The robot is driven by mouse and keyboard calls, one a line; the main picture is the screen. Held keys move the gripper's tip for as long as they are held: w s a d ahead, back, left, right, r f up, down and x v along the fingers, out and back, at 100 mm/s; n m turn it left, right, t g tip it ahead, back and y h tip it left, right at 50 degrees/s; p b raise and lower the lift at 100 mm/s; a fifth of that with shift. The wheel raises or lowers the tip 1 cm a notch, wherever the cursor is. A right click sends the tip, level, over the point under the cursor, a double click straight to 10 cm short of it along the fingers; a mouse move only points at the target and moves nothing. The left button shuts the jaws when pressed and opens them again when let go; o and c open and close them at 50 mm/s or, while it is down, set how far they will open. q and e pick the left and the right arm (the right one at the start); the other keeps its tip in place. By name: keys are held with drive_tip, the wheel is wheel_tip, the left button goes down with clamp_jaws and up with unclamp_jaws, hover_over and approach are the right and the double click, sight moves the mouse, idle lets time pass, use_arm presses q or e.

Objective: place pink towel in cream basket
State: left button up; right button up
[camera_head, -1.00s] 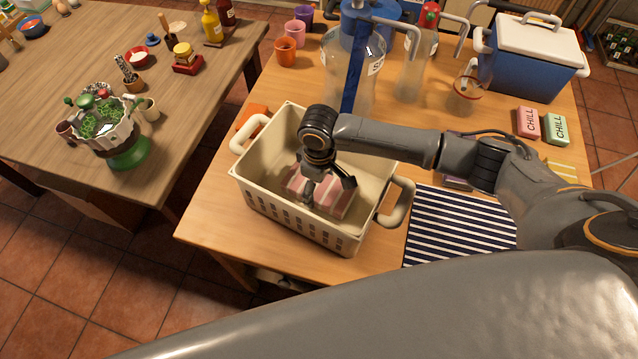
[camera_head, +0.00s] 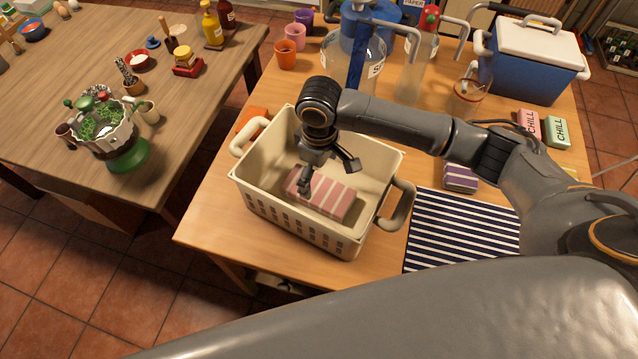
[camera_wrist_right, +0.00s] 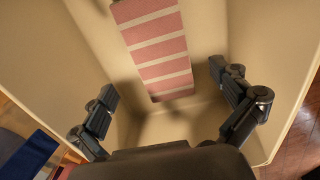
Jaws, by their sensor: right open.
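The pink towel (camera_head: 330,196), folded with pale stripes, lies inside the cream basket (camera_head: 300,222) on the wooden table. It also shows in the right wrist view (camera_wrist_right: 158,50), near the basket's inner wall (camera_wrist_right: 205,22). My right gripper (camera_head: 328,179) is just above the towel, within the basket's rim. In the right wrist view its two fingers (camera_wrist_right: 170,98) are spread wide with nothing between them, apart from the towel. My left gripper is not in view.
A navy striped mat (camera_head: 460,232) and a purple striped towel (camera_head: 460,178) lie right of the basket. A large glass dispenser (camera_head: 340,60), a blue cooler (camera_head: 525,70) and several cups stand behind. A second table (camera_head: 60,170) is at left.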

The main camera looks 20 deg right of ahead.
sight(319, 189)
drive_tip(key=shift+r, duration=2.6)
